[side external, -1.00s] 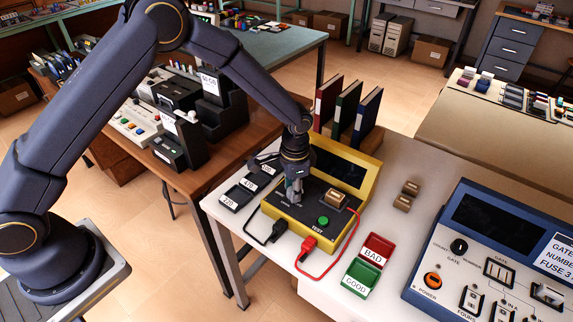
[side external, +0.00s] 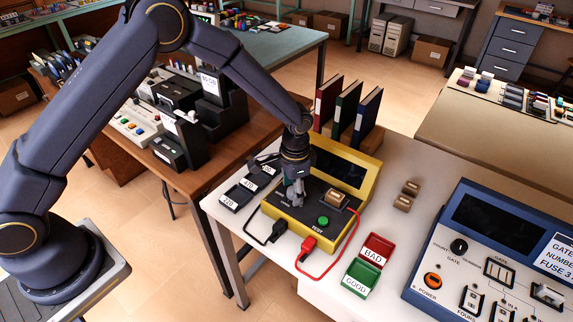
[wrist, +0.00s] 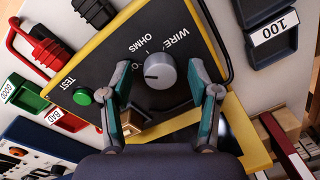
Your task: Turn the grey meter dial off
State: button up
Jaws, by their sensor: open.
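The grey meter dial (wrist: 160,72) is a round knob on the dark panel of the yellow-edged meter (wrist: 122,38). In the wrist view its dark pointer mark faces left, toward a partly hidden label starting with "O". The labels "OHMS" and "WIRE" are printed above the dial. My gripper (wrist: 159,68) is open, with one finger on each side of the dial and visible gaps between fingers and dial.
A green TEST button (side external: 323,221), black plug (side external: 278,231) and red plug (side external: 308,244) are close by. Red BAD (side external: 376,250) and green GOOD (side external: 361,279) trays lie in front. Binders (side external: 367,115) stand behind. Labelled black trays (side external: 238,196) lie to the left.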

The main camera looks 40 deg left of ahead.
notch_tip(320, 180, up, 12)
jog(key=shift+s+d, duration=0.2)
jog(key=shift+d, duration=0.1)
dwell(0.3)
